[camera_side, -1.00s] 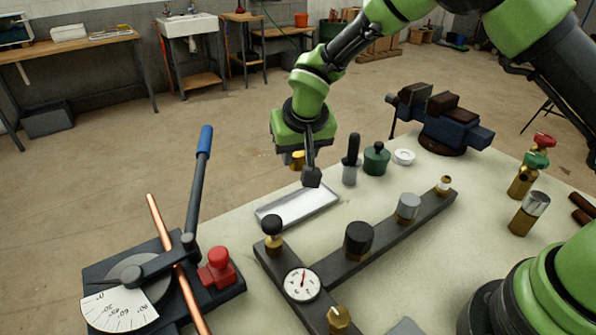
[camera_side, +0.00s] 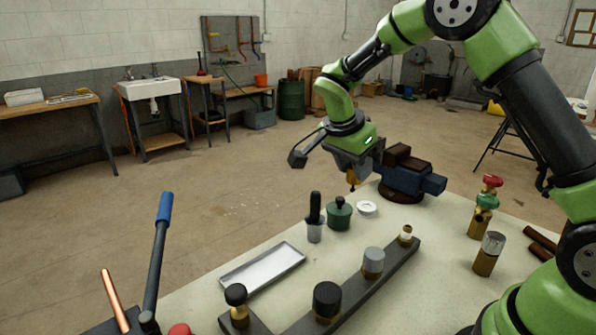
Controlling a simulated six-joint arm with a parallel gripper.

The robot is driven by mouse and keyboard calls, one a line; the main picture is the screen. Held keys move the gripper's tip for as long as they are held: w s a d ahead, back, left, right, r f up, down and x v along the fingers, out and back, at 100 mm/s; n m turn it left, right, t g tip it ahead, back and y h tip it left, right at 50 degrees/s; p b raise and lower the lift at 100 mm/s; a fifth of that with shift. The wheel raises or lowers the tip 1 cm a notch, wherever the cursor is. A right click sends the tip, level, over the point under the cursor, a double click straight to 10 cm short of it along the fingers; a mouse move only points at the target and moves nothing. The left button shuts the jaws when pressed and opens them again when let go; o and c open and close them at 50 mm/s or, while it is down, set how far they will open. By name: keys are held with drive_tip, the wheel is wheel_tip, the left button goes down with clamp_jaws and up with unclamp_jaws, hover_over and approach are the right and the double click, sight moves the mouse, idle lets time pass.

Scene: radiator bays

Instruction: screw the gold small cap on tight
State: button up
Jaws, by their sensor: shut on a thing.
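My gripper (camera_side: 353,172) is in the air at the back of the bench, left of the vise in the picture. It is shut on a small gold cap (camera_side: 353,180), which shows only partly below the gripper body. The dark manifold bar (camera_side: 350,291) lies on the bench, well in front of the gripper. At its far right end stands a small brass stub with a pale top (camera_side: 406,233), with no gold cap on it.
A blue vise (camera_side: 408,180) stands beside the gripper. A white ring (camera_side: 367,208), a green pot (camera_side: 340,214) and a black-handled tool (camera_side: 314,215) stand below it. A silver tray (camera_side: 262,267) lies in front.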

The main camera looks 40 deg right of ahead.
drive_tip(key=s+d+m+g+y, duration=0.35)
drive_tip(key=s+d+m, duration=0.5)
drive_tip(key=m, duration=0.35)
hover_over(406, 226)
wheel_tip(406, 226, down, 4)
drive_tip(key=shift+s+r+h, duration=0.1)
drive_tip(key=shift+h, duration=0.35)
drive_tip(key=shift+f, duration=2.55)
drive_tip(key=shift+f, duration=1.1)
drive_tip(key=o, duration=1)
drive_tip(key=v, duration=1)
